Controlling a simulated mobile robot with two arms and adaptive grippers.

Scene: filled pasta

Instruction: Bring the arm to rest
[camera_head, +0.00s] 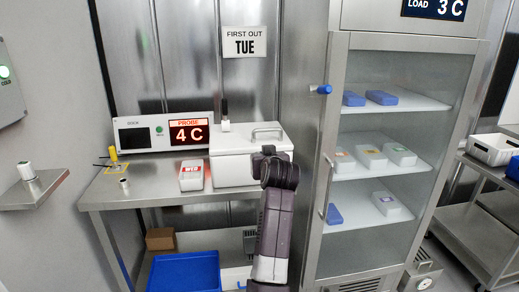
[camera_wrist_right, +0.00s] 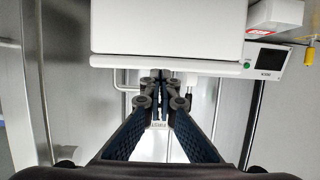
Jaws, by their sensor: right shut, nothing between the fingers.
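My right arm comes up from the bottom of the head view, and its wrist end hides the right gripper's fingers there. In the right wrist view my right gripper (camera_wrist_right: 160,77) is shut and empty, its dark fingertips together. The white lidded box (camera_head: 238,170) stands on the steel bench just behind the arm. It also shows as a large white shape beyond the fingertips in the wrist view (camera_wrist_right: 168,28); I cannot tell whether they touch it. My left gripper is not in view.
A white pack with a red label (camera_head: 191,177) lies on the bench (camera_head: 150,187), left of the box. The probe display (camera_head: 190,134) stands behind. A glass-door fridge (camera_head: 340,60) with several packs stands close right of the arm. A blue bin (camera_head: 186,272) is below.

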